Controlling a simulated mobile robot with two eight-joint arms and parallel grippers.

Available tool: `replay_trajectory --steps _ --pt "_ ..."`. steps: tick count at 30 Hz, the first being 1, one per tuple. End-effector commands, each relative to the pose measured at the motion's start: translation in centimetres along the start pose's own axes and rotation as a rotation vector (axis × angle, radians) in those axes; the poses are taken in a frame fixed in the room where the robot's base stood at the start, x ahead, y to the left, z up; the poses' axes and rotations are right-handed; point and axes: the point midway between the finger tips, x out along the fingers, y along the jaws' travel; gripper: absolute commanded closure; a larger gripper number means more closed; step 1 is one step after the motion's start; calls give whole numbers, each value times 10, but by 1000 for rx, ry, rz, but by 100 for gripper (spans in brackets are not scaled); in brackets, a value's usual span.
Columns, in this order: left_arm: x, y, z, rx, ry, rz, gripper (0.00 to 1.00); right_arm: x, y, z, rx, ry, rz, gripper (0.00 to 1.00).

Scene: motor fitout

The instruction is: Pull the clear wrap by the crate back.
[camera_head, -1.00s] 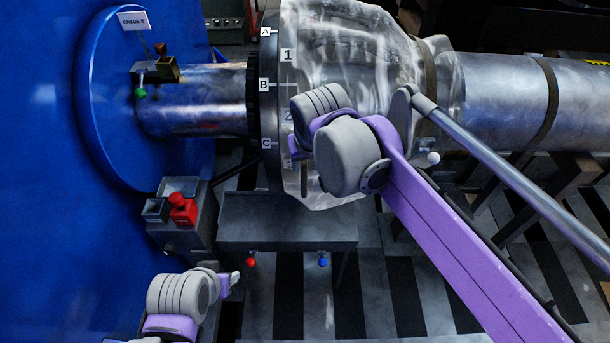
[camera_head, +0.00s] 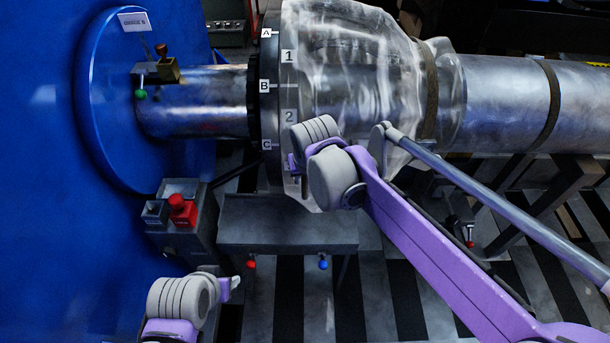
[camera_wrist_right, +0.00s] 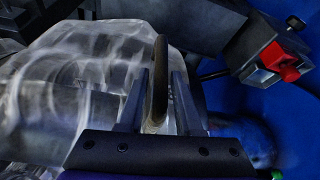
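The clear wrap (camera_head: 350,60) hangs in crumpled folds over the wide end of the metal shaft, beside the dark flange lettered A, B, C. A brown strap (camera_head: 429,95) circles it at its right side. The wrap also fills the left of the right wrist view (camera_wrist_right: 80,75). My right gripper (camera_head: 296,172) is at the wrap's lower left edge. In the right wrist view its fingers (camera_wrist_right: 160,78) stand apart, with a dark curved bar between them; I cannot tell whether they touch it. My left gripper (camera_head: 232,286) is low in the head view, away from the wrap. I cannot make out a crate.
A grey bench (camera_head: 288,222) with red and blue knobs stands below the flange. A grey box with a red block (camera_head: 182,210) is left of it, near the big blue housing (camera_head: 50,150). Metal stands (camera_head: 530,190) hold the shaft at right.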

Motion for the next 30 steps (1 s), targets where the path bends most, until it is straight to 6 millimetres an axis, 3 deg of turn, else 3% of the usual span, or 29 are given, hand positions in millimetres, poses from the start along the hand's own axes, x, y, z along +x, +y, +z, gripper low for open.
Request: replay_trajectory --steps 1,5,30 --pt "0 0 0 0 0 0 50 0 0 0 0 0 0 77" --pt "0 0 0 0 0 0 50 0 0 0 0 0 0 100" --pt "0 0 0 0 0 0 50 0 0 0 0 0 0 100"
